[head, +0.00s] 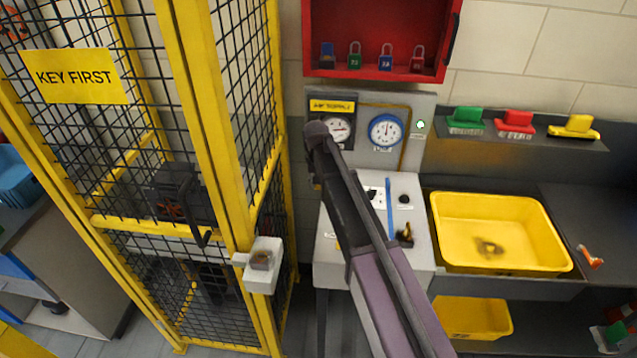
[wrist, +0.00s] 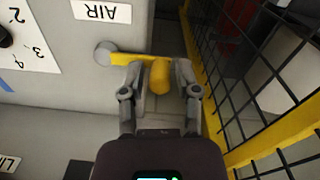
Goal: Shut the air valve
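The air valve's yellow lever (wrist: 128,59) shows in the wrist view, running right from a round grey pivot (wrist: 104,52) on the side of a grey cabinet. An upside-down AIR label (wrist: 101,11) is beside it. The lever ends in a rounded yellow grip (wrist: 160,76). My gripper (wrist: 159,72) has one finger on each side of this grip, with narrow gaps that seem to remain, so it looks open around it. In the head view my arm hides the gripper and most of the valve.
A yellow mesh cage (head: 205,120) stands close on the left, with a KEY FIRST sign (head: 76,77). Behind my arm are an air supply panel with a blue gauge (head: 386,131) and a red lock cabinet (head: 375,72). A yellow tray (head: 455,265) is at the right.

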